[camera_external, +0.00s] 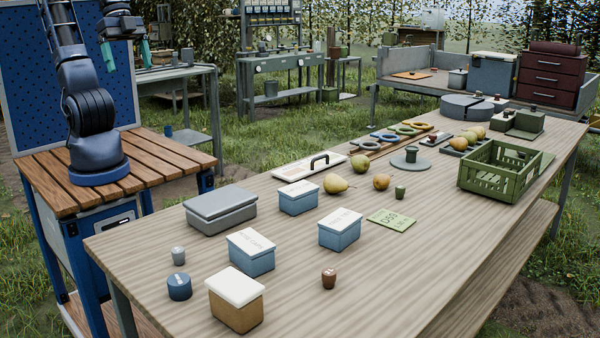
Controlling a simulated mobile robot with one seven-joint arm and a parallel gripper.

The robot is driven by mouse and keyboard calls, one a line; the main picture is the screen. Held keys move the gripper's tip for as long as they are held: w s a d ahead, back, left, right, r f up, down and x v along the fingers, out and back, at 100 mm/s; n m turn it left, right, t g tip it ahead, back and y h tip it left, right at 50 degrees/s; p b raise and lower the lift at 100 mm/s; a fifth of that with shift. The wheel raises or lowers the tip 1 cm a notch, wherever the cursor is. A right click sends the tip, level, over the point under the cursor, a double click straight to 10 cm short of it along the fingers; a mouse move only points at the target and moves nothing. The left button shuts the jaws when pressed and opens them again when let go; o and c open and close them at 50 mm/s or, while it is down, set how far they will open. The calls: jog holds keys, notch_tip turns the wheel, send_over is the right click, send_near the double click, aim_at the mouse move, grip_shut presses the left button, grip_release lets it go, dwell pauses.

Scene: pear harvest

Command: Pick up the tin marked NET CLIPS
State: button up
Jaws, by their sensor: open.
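Three blue tins with white lids stand on the long wooden table: one at the back (298,203), one at the front left (252,262) and one at the right (339,239). Their lids bear faint lettering, too small to read, so I cannot tell which is marked NET CLIPS. A brown tin with a white lid (236,314) stands nearest the front edge; I see no readable marking on it. My gripper (126,55) is open and empty, with green fingers pointing down, high at the upper left and well away from the tins.
A grey lidded box (220,218), a blue round container (179,287) and a small brown piece (329,278) surround the tins. Pears (337,184), a green card (391,218) and a green crate (490,180) lie farther back. The right front tabletop is clear.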

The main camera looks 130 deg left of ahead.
jog(key=w+a+f+n+g, duration=0.1)
jog(key=w+a+f+n, duration=0.3)
jog(key=w+a, duration=0.55)
jog(key=n+g, duration=0.3)
jog(key=n, duration=0.8)
send_over(299, 187)
notch_tip(299, 187, down, 26)
jog(key=shift+s+r, duration=0.15)
jog(key=shift+r, duration=0.1)
jog(key=shift+a+f, duration=0.2)
jog(key=shift+f, duration=0.3)
notch_tip(299, 187, down, 4)
jog(key=shift+f, duration=0.15)
jog(key=shift+d+f, duration=0.15)
jog(key=shift+f, duration=1.3)
jog(key=shift+d+f, duration=0.1)
jog(key=shift+f, duration=1.35)
jog(key=c, duration=1.2)
